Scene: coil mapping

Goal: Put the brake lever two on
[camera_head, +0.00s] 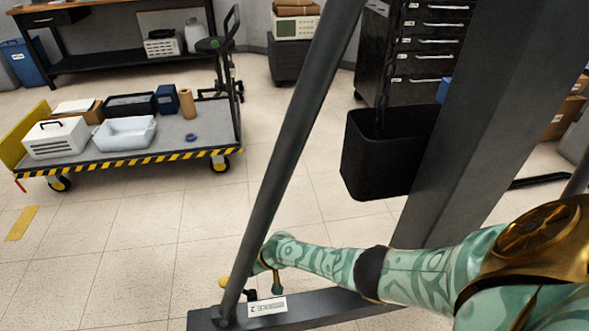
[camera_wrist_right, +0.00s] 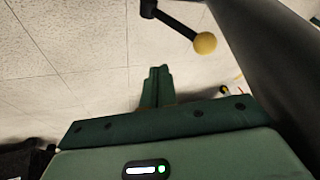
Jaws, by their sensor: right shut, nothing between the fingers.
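The brake lever (camera_wrist_right: 178,24) is a black rod with a yellow ball knob (camera_wrist_right: 205,43), in the upper part of the right wrist view. In the head view its yellow knob (camera_head: 224,283) shows left of the slanted dark post, low by the frame's foot. A white label (camera_head: 267,307) on the foot bar seems to read 2. My right gripper (camera_wrist_right: 158,70) is shut and empty, its fingers apart from the knob in the wrist picture. In the head view the right gripper (camera_head: 276,287) hangs just above the label. My left gripper is not in view.
The slanted dark post (camera_head: 290,150) and a thick grey column (camera_head: 490,110) rise from the foot bar (camera_head: 340,304) around my right arm. A loaded cart (camera_head: 180,140) stands at the left. The floor between is clear.

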